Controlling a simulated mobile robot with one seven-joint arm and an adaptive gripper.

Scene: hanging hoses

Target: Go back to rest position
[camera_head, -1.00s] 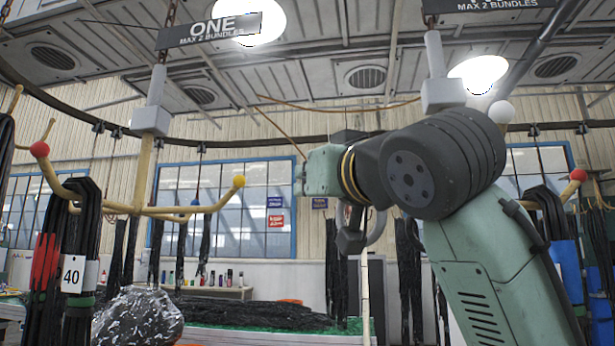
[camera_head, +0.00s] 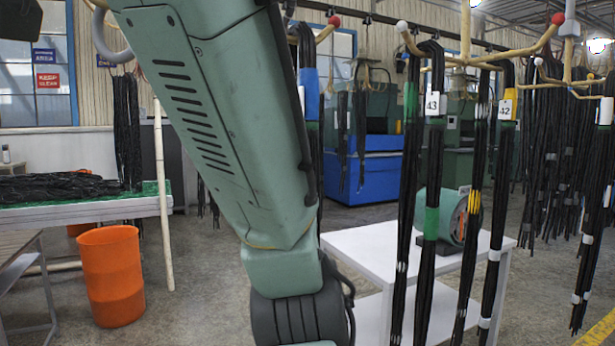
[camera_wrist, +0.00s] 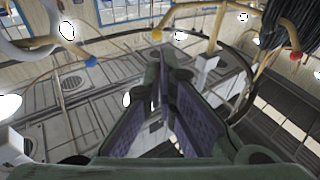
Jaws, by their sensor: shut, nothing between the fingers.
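My gripper (camera_wrist: 166,78) shows in the wrist view with its two fingers drawn together at the tips and nothing between them. It points up toward the ceiling panels, with hanger arms beyond it. In the head view my green arm crosses the left middle; the gripper's fingers cannot be made out there. Black hose bundles tagged 43 (camera_head: 433,180) and 42 (camera_head: 497,190) hang from a tan hanger (camera_head: 470,62) to the right of my arm. A dark bundle (camera_wrist: 285,25) also shows at the upper right of the wrist view.
A white table (camera_head: 375,250) with a green drum (camera_head: 440,213) stands behind the hoses. An orange bin (camera_head: 111,278) stands on the floor at left, near a green-topped bench (camera_head: 92,198) with dark hoses. A blue cabinet (camera_head: 365,170) is farther back. Floor between bin and arm looks clear.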

